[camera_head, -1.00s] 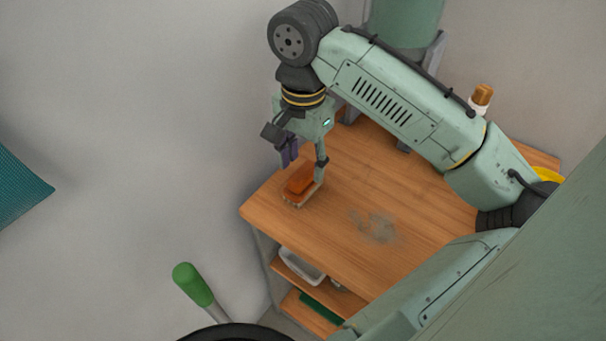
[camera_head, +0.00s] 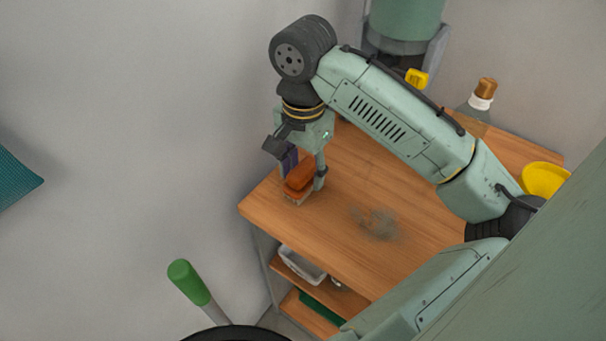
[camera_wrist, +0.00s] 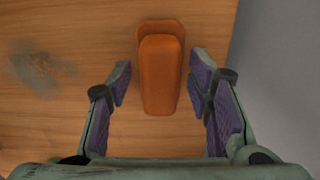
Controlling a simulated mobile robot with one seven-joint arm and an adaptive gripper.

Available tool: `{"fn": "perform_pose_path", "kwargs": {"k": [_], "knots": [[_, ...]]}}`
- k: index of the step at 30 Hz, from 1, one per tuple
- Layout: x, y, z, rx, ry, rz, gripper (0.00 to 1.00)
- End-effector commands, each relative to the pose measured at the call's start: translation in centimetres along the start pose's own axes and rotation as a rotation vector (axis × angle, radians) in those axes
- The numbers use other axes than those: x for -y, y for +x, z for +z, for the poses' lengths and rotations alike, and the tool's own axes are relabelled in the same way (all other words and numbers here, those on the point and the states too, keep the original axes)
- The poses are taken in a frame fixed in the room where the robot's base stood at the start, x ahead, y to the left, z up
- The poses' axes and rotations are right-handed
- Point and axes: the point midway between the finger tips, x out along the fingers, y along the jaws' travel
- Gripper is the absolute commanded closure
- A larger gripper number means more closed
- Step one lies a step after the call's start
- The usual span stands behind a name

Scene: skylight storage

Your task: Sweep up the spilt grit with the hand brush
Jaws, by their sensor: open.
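The hand brush (camera_head: 298,179) has an orange-brown wooden top and lies near the left corner of the wooden bench top. In the wrist view the brush (camera_wrist: 160,75) lies between my open fingers, with a gap on each side. My gripper (camera_head: 304,176) points down at the brush, its fingers straddling it; it also shows in the wrist view (camera_wrist: 160,84). The spilt grit (camera_head: 378,223) is a grey smear on the bench to the right of the brush. The grit also shows at the left of the wrist view (camera_wrist: 38,70).
The bench top (camera_head: 345,255) has shelves below, with a white tray (camera_head: 302,264). A bottle with a brown cap (camera_head: 484,92) and a yellow bowl (camera_head: 545,178) stand at the right rear. A green-ended handle (camera_head: 186,280) rises at the lower left. A grey wall borders the bench's left side.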

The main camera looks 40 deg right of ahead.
Motion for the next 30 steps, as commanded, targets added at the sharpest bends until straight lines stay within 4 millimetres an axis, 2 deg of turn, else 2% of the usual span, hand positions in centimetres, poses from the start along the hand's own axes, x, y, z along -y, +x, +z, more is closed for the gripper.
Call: {"fn": "perform_pose_path", "kwargs": {"k": [27,30], "knots": [[0.01,-0.01,0.02,0.0,0.0,0.0,0.53],[0.01,-0.01,0.02,0.0,0.0,0.0,0.6]]}}
